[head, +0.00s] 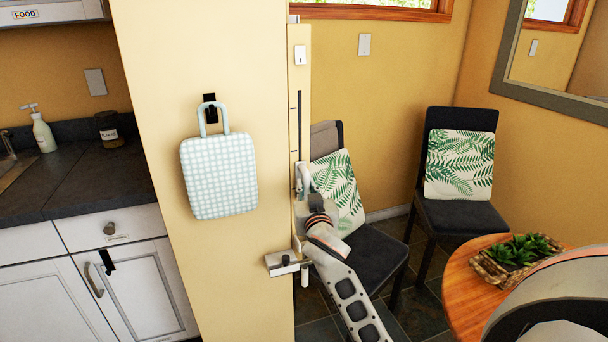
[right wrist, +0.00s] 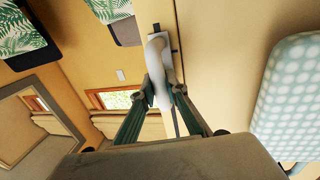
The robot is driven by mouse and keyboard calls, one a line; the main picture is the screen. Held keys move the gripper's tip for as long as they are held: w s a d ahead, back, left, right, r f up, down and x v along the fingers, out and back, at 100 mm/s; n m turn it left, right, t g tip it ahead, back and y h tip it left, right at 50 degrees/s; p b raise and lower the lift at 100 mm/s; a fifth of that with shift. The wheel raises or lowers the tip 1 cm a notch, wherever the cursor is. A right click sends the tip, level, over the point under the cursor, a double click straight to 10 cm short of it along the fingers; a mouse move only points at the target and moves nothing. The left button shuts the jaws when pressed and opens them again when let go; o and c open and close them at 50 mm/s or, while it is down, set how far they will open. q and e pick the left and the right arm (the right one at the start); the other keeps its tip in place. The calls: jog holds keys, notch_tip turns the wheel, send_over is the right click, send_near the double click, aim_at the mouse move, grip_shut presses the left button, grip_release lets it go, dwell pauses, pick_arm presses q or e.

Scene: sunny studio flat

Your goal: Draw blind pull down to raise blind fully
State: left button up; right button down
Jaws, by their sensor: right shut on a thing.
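The blind pull is a white, curved handle (right wrist: 158,62) on a plate at the narrow wall edge. In the head view, the pull (head: 305,176) sits low on a pale vertical strip (head: 299,90) with a dark slot running up from it. My right gripper (right wrist: 161,92) is shut on the pull, with one finger on each side of it. In the head view the right gripper (head: 308,190) is partly hidden by its own wrist. A wood-framed window (head: 380,12) shows only its lower part; the blind cannot be made out. My left gripper is not in view.
A checked pot holder (head: 218,176) hangs on the wall left of the strip. A small bracket with a knob (head: 285,262) sticks out below. Chairs with leaf cushions (head: 459,165) and a round wooden table (head: 462,290) stand right. A kitchen counter (head: 60,185) is left.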

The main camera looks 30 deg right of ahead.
aim_at(306, 196)
notch_tip(306, 196, down, 3)
jog(key=shift+f+b, duration=0.1)
jog(key=shift+b, duration=0.35)
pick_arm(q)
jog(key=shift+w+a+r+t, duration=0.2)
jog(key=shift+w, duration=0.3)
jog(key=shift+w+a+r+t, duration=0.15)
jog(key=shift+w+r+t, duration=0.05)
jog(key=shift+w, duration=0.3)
pick_arm(e)
jog(key=shift+f, duration=0.2)
jog(key=shift+f, duration=0.1)
jog(key=c, duration=2)
grip_release()
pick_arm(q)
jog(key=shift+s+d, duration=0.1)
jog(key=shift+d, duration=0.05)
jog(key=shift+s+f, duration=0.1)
pick_arm(e)
jog(key=shift+r, duration=0.2)
jog(key=v, duration=1.2)
